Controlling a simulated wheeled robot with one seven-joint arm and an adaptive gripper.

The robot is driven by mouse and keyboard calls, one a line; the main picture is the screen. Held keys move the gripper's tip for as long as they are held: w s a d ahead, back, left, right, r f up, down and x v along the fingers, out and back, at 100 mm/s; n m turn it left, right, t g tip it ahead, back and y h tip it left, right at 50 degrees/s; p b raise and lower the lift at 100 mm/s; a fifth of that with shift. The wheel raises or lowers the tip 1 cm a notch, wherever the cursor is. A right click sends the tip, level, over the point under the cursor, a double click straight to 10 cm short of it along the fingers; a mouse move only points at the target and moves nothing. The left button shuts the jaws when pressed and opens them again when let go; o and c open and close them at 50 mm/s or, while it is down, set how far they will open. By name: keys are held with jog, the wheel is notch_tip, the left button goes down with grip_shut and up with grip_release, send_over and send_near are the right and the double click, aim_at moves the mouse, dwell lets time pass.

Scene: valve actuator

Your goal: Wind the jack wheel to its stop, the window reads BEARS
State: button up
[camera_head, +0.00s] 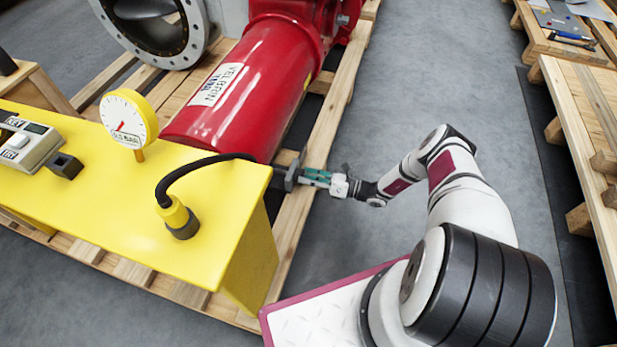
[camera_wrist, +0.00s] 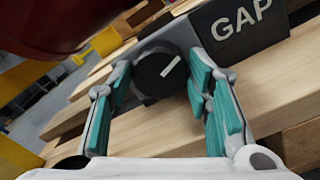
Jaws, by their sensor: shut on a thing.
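The jack wheel is a round black knob with a white index line (camera_wrist: 152,76) on the front of a dark grey jack block (camera_wrist: 203,22). In the wrist view the white line slants up to the right. My gripper (camera_wrist: 161,70) has its teal-padded fingers on either side of the knob and is shut on it. The block's window (camera_wrist: 242,20) reads GAP in white letters. In the head view my gripper (camera_head: 320,179) meets the jack block (camera_head: 287,178) at the yellow beam's right end; the knob is hidden there by the fingers.
A yellow beam (camera_head: 110,200) carries a round dial gauge (camera_head: 125,119), a grey control box (camera_head: 28,146) and a plug with a black cable (camera_head: 179,218). A red cylinder (camera_head: 245,85) lies beyond it on a wooden pallet (camera_head: 336,105).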

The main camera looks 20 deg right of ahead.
jog(key=shift+m, duration=0.6)
jog(key=o, duration=1.2)
